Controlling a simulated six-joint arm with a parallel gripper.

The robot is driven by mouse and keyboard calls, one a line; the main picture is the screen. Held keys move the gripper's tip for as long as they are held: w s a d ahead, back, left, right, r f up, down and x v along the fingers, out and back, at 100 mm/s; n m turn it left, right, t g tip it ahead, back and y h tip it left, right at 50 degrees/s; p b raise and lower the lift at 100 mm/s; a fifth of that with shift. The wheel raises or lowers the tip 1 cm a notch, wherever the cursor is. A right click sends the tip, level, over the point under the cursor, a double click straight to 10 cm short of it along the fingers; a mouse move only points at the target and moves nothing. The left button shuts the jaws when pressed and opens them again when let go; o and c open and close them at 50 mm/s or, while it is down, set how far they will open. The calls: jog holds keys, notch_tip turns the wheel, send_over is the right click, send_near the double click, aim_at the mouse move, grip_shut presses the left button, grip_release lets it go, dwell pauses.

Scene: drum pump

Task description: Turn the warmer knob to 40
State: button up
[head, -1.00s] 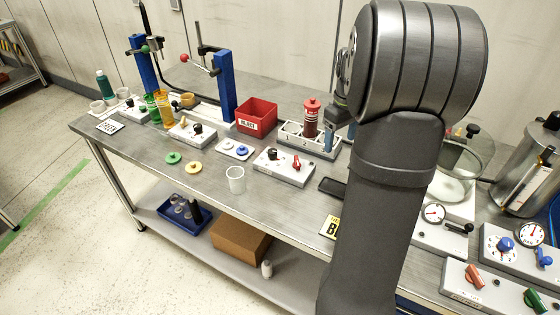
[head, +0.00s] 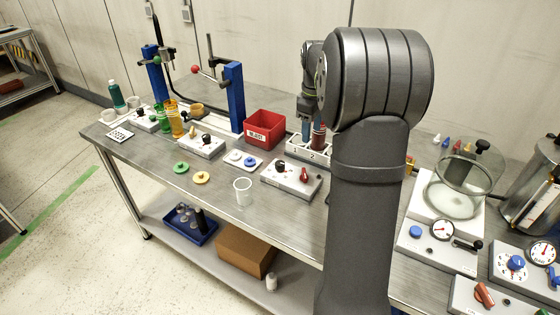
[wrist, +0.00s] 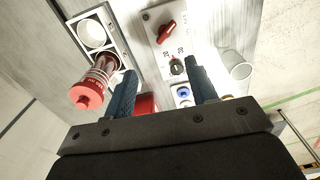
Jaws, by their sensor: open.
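A small white control box (head: 290,180) stands on the bench with a black knob (head: 280,166) and a red knob (head: 304,175). In the wrist view the black knob (wrist: 177,67) has printed scale numbers around it, and the red knob (wrist: 167,31) is farther up. I take the black numbered one as the warmer knob; its exact setting is too small to read. My gripper (wrist: 160,72) is open and empty, its blue fingers apart above the bench. The black knob appears between the fingertips, nearer the right one. In the head view my gripper (head: 311,115) is beside the rack, partly hidden by my arm.
A red-capped bottle (wrist: 95,80) stands in the numbered rack (head: 308,152), close to the left finger in the wrist view. A red bin (head: 265,130) is behind. A clear cup (head: 243,191) stands left of the box. Bare bench lies in front.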

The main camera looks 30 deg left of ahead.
aim_at(280, 163)
jog(key=s+a+r+n, duration=0.2)
jog(key=a+n, duration=0.2)
jog(key=a, duration=0.6)
jog(key=f, duration=1.7)
jog(key=shift+w+d+f, duration=0.1)
jog(key=shift+w+f, duration=0.05)
jog(key=shift+w, duration=0.2)
jog(key=c, duration=1)
